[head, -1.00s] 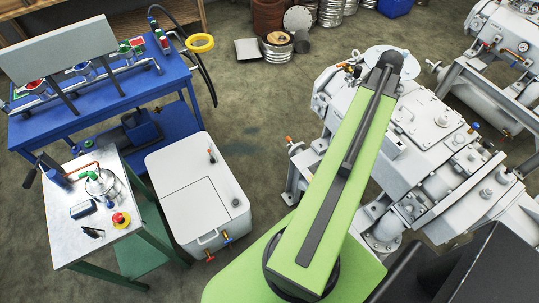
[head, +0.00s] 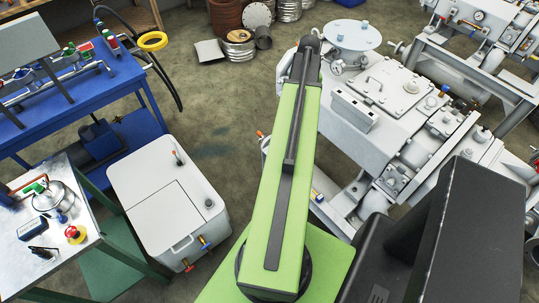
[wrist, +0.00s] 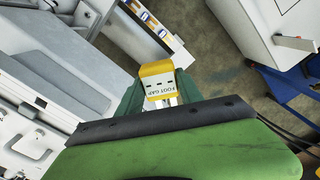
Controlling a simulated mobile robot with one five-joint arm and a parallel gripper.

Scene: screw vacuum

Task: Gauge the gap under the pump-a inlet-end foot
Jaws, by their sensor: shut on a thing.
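In the wrist view my gripper (wrist: 160,100) is shut on a yellow and white gauge (wrist: 158,82) printed "FOOT GAP". The gauge points away from the gripper and appears clear of the pump. A grey pump (head: 375,90) on a pale frame stands right of my arm in the head view. Its grey body (wrist: 50,90) fills the left of the wrist view. Which foot is the inlet-end one, and any gap under it, I cannot tell. My arm hides my gripper and part of the frame in the head view.
A second pump (head: 480,40) stands at the back right. Open floor (head: 225,110) lies between cabinet and pump.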

